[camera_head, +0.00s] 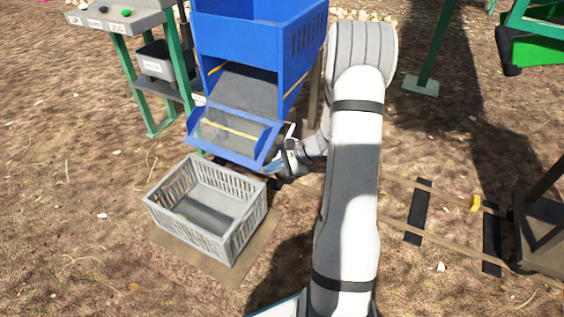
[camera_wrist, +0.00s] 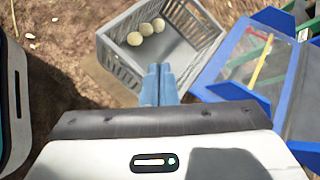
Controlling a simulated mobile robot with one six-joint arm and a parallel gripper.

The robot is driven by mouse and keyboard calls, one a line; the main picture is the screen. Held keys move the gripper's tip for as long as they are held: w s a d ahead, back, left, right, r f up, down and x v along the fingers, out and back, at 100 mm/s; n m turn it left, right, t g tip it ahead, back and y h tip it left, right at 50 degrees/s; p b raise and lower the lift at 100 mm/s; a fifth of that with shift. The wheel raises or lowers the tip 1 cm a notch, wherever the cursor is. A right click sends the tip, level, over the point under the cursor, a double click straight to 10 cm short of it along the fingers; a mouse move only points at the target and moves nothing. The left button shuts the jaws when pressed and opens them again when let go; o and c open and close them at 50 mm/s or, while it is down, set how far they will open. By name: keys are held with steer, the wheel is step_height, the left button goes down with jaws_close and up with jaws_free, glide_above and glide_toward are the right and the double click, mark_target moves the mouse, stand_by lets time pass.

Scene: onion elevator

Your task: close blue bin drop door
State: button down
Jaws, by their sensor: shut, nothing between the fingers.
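The blue bin (camera_head: 245,40) stands at the upper middle of the head view. Its drop door (camera_head: 230,132) hangs out at the bottom front, tilted down and open, with a blue rim and a yellow strip. The door also shows at the right of the wrist view (camera_wrist: 237,55). My gripper (camera_head: 273,167) is beside the door's lower right corner; I cannot tell whether it touches. In the wrist view its blue fingers (camera_wrist: 158,85) are together and empty, left of the door.
A control stand (camera_head: 125,20) with a green button is left of the bin. Rails (camera_head: 418,210) run along the ground at right. Bare ground lies at left.

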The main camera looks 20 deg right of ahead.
steer(key=w+d+f+m+t+h+p, duration=0.25)
steer(key=d+f+m+t, duration=0.25)
steer(key=d+f+m, duration=0.6)
steer(key=w+a+f+n+b, duration=0.2)
steer(key=w+f+b, duration=0.3)
steer(key=w+f, duration=0.25)
steer(key=shift+h, duration=0.35)
steer(key=shift+a+r+b, duration=0.15)
steer(key=shift+r+b, duration=0.05)
steer(key=shift+r, duration=1.15)
steer(key=shift+a+r+b, duration=0.15)
steer(key=shift+r, duration=1.15)
steer(key=shift+a, duration=0.1)
